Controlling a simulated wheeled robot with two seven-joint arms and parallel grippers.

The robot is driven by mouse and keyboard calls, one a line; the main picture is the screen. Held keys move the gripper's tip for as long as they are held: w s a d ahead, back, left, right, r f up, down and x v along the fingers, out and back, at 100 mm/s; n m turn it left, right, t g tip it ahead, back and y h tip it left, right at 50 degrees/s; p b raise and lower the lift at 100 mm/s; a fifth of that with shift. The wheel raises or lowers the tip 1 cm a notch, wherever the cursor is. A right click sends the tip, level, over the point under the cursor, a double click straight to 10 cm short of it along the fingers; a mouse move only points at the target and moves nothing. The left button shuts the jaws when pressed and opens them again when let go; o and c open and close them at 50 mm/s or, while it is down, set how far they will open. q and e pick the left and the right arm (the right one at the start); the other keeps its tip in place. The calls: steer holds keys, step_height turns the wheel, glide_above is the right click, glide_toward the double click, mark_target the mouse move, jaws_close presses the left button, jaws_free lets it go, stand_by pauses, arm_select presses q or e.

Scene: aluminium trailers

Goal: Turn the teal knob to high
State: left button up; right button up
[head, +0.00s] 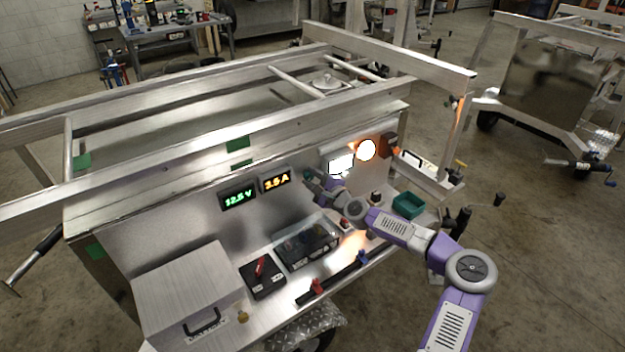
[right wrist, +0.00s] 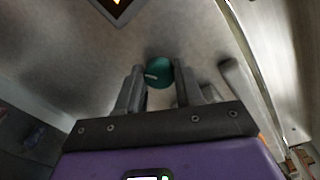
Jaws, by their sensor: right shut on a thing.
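The teal knob (right wrist: 157,71) shows in the right wrist view, round, with a pale mark on its face, set on a grey metal panel. My right gripper (right wrist: 160,82) is shut on the knob, with one finger on each side of it. My left gripper is not in view.
On the shelf below are a black box (head: 306,243), a red-switch box (head: 262,277) and a green bin (head: 408,206).

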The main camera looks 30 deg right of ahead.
steer(key=shift+m, duration=0.3)
steer(key=o, duration=1)
steer(key=shift+o, duration=0.2)
steer(key=s+p, duration=0.1)
steer(key=s, duration=0.6)
steer(key=shift+s+d+r, duration=0.25)
steer(key=shift+d+r, duration=0.05)
steer(key=shift+d, duration=0.1)
steer(key=shift+f, duration=0.1)
